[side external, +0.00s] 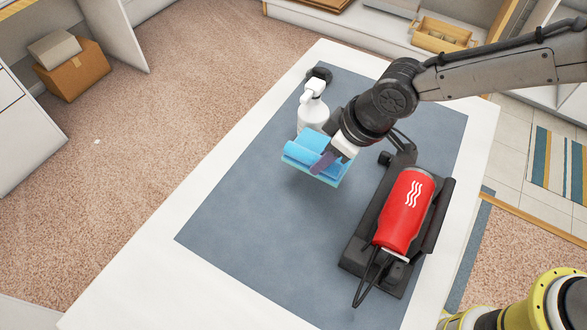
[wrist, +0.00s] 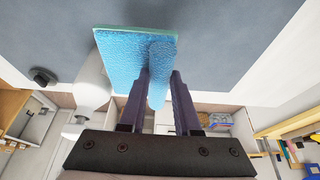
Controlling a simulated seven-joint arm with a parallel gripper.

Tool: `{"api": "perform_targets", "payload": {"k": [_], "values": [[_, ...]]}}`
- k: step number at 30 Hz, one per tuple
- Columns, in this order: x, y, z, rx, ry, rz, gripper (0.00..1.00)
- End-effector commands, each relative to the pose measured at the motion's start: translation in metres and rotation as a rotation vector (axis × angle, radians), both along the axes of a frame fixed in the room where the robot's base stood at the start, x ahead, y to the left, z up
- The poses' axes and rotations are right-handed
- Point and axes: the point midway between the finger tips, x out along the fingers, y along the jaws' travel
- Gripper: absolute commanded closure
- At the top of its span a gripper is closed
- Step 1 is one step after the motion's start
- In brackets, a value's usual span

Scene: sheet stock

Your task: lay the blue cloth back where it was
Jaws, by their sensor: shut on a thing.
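The blue cloth (side external: 313,153) is a light blue folded piece with a ridge, held up over the grey mat. My gripper (side external: 326,160) is shut on the cloth's ridge. In the wrist view the cloth (wrist: 128,58) spreads out past my gripper (wrist: 160,78), mostly to the left, with its ridge between the two fingers. Part of the cloth is hidden behind the fingers in the side view. The grey mat (side external: 262,220) lies on the white table (side external: 140,285); its front left area is bare.
A white spray bottle (side external: 312,108) stands just behind the cloth, with a small black object (side external: 320,73) behind it. A red heat-tool-like device (side external: 404,210) lies on a black stand (side external: 432,238) to the right, with a black cable. The mat's front left is free.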

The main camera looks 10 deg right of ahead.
Motion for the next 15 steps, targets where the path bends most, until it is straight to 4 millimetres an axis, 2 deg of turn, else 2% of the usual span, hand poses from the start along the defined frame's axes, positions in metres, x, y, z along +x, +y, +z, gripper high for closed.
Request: {"api": "perform_targets", "payload": {"k": [3, 9, 15], "values": [[0.017, 0.015, -0.016, -0.002, 0.002, -0.001, 1.00], [0.036, 0.034, -0.048, -0.001, 0.002, -0.001, 1.00], [0.044, 0.041, -0.060, 0.000, -0.001, -0.001, 1.00]]}}
